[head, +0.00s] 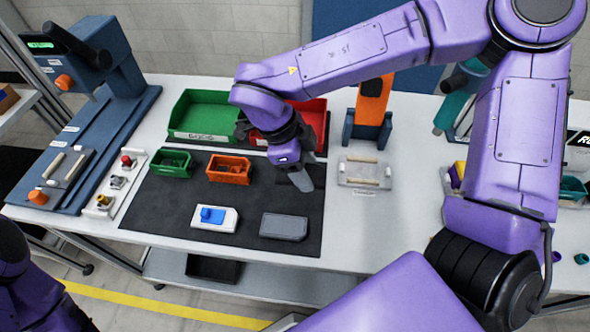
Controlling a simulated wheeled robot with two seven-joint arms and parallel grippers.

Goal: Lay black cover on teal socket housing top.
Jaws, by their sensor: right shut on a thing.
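My right gripper (297,174) reaches in over the back right part of the black mat. It is shut on a dark thing, apparently the black cover, which is hard to tell from the dark fingers. On the mat, a white pallet (227,218) carries a small blue part (212,215), the only piece there that could be the socket housing; it looks more blue than teal. The gripper is above, behind and to the right of it, well apart. My left gripper is out of view; only part of my left arm shows at the lower left.
A grey pallet (284,227) lies right of the white one. Small green (171,164) and orange (229,169) bins stand behind them, larger green (203,113) and red bins farther back. A blue press (100,130) stands left. A clear fixture (365,173) with pale bars lies right.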

